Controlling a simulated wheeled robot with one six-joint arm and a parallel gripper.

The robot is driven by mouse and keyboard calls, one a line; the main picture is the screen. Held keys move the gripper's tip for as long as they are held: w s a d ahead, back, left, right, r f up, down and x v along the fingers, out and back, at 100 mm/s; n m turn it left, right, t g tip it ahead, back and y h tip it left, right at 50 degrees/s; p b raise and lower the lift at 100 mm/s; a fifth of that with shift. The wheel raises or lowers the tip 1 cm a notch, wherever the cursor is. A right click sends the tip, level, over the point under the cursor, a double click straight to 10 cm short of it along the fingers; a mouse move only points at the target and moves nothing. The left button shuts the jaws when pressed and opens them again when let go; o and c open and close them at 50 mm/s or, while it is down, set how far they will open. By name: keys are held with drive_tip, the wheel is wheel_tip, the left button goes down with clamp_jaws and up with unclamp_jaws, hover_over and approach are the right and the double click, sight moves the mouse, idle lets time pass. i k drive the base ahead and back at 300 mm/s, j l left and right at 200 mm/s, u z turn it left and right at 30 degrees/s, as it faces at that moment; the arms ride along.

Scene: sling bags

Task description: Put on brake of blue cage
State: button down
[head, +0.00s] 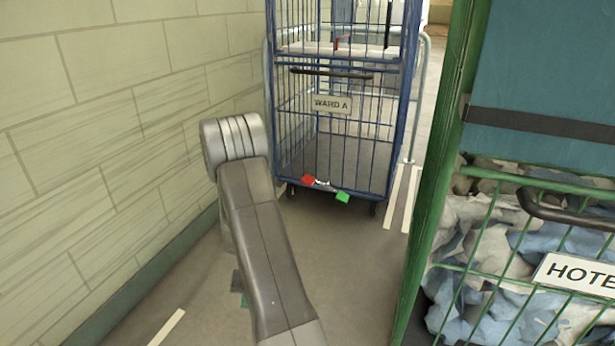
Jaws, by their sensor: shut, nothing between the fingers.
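The blue cage (395,110) stands upright ahead of me, with a plate reading WARD A (331,104) on its front. Its brake bar low on the front edge has a red pedal (309,181) at the left and a green pedal (342,197) at the right. The red end sits higher than the green end, so the bar is tilted. My arm rises in front and folds back down behind itself. My gripper (238,284) is mostly hidden behind the arm, near the floor, with only a small dark part showing. It is shut and empty, well short of the cage.
A tiled wall (100,130) runs along the left. A green cage (432,200) with a HOTE... plate (580,274) and grey and blue bundles stands close at the right. Bare floor (345,250) lies between. A grey rail (420,95) stands beside the blue cage.

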sight(309, 179)
drive_tip(key=i+j+u, duration=0.15)
drive_tip(key=i+j, duration=0.25)
drive_tip(key=j, duration=0.2)
drive_tip(key=i+j+u, duration=0.2)
drive_tip(key=i+j, duration=0.2)
drive_tip(key=j, duration=0.15)
drive_tip(key=i+z, duration=0.5)
drive_tip(key=i, duration=0.15)
drive_tip(key=i+j+z, duration=0.2)
drive_tip(key=i+z, duration=0.3)
drive_tip(key=i, duration=0.15)
drive_tip(key=i+z, duration=0.35)
drive_tip(key=i, duration=0.75)
